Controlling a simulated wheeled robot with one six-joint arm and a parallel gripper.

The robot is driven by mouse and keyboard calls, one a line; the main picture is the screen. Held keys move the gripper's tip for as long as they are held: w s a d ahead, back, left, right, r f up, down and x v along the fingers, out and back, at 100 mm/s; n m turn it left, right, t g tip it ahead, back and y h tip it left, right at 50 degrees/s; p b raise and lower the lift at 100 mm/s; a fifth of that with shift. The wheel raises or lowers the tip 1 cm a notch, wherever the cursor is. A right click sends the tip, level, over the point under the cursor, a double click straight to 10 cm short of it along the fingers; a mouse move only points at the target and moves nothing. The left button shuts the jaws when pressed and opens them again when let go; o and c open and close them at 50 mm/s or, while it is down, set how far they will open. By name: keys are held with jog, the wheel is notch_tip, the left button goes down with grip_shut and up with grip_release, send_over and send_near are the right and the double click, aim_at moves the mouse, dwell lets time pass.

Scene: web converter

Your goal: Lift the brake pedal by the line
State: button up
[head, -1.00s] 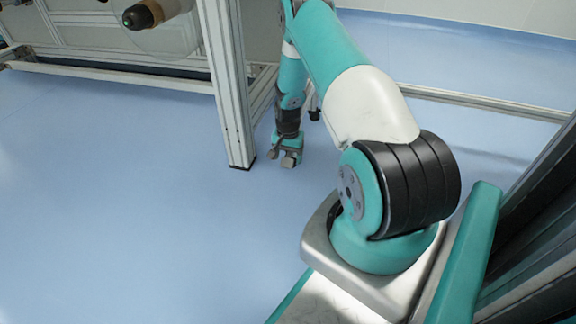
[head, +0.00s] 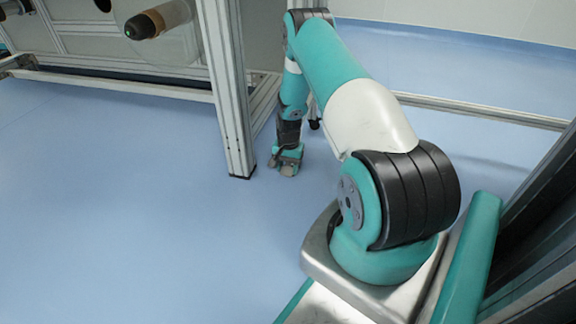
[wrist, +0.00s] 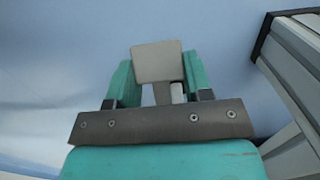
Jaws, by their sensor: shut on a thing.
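The brake pedal (wrist: 157,60) shows in the wrist view as a flat grey plate on a narrow stem. It sits between the two teal fingers of my gripper (wrist: 160,88), which is shut on it. In the head view my gripper (head: 284,164) points down, low over the blue floor, just right of the foot of a metal post. The pedal is too small to make out clearly there, and its lower mount is hidden by the gripper in the wrist view.
The metal post (head: 228,100) of the machine frame stands close left of my gripper; it also shows at right in the wrist view (wrist: 292,68). A low rail (head: 480,112) runs behind. A roller (head: 158,20) sticks out at upper left. Floor at left is clear.

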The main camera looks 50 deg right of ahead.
aim_at(288, 166)
jog(key=shift+a+r, duration=0.1)
jog(key=shift+r, duration=0.1)
jog(key=o, duration=1.3)
notch_tip(288, 166, up, 20)
jog(key=p, duration=1.1)
